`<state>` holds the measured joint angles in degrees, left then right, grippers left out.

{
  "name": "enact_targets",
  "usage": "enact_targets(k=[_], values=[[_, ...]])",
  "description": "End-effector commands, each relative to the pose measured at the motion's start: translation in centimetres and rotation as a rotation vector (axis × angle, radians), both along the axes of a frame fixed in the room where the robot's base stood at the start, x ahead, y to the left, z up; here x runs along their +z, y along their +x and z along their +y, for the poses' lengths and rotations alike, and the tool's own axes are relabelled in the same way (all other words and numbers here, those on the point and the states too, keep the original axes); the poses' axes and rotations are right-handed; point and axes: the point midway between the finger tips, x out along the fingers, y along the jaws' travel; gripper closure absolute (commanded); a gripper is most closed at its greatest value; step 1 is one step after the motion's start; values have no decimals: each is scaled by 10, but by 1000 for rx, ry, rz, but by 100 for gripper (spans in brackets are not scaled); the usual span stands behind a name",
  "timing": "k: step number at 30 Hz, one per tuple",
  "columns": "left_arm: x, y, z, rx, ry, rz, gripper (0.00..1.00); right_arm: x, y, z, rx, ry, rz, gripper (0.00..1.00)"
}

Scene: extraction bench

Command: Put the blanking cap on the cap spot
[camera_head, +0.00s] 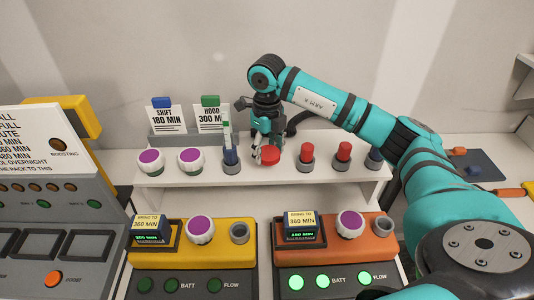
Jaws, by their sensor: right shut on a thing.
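A red round cap (270,155), which I take as the blanking cap, is at the tips of my right gripper (262,148). My right gripper points down over the white shelf (205,196) and is shut on the cap. The fingers hide part of it, and I cannot tell whether the cap touches the shelf. To the right, two other red pieces stand in grey holders (307,164). I cannot make out a marked cap spot. My left gripper is not in view.
Purple-topped white canisters (150,161) and a dark blue piece (231,156) stand left of the gripper. Behind are label cards (167,118). In front are a yellow unit (175,262) and an orange unit (350,244). A dark blue mat (483,171) lies at the right.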

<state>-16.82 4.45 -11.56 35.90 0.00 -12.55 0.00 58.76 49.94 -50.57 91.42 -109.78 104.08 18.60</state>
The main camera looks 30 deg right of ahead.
Motion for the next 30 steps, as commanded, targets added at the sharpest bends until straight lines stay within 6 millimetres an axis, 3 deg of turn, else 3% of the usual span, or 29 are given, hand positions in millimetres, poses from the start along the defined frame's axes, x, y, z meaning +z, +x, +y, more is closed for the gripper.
enact_targets(k=[3,9,20,21,26,30], values=[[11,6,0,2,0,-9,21,-11,-1,0,1,1,6,82],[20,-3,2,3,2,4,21,-33,0,0,1,-1,3,82],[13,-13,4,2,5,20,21,-40,0,0,1,0,1,82],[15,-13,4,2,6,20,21,-38,0,0,1,0,1,41],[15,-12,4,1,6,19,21,-38,0,0,1,0,1,22],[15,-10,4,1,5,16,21,-38,0,0,1,0,1,22]])
